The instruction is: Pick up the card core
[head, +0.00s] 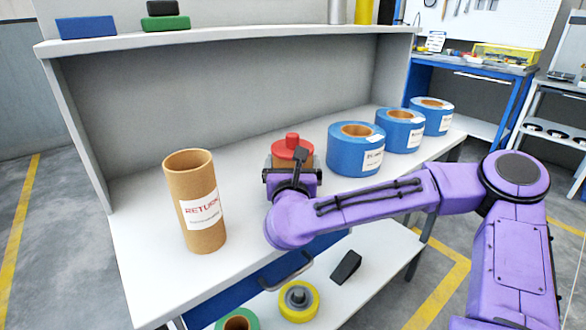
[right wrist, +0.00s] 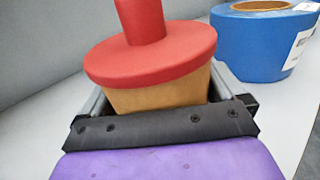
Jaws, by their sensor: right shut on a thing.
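My right gripper (head: 291,174) reaches in from the right in the head view and is shut around a short tan card core (head: 306,160) at the middle of the bench. A red plug (head: 291,144) with a round knob sits on top of the core. In the right wrist view the card core (right wrist: 160,97) stands between the two fingers under the red plug (right wrist: 150,58). The jaws hide its lower part, so I cannot tell whether it touches the bench. My left gripper is not in view.
A tall brown tube labelled RETURN (head: 186,180) stands at the left on the white bench (head: 140,265). Three blue coils (head: 345,157) stand in a row at the right. The lower shelf holds a yellow ring (head: 299,312), a green ring (head: 250,324) and a black wedge (head: 346,267).

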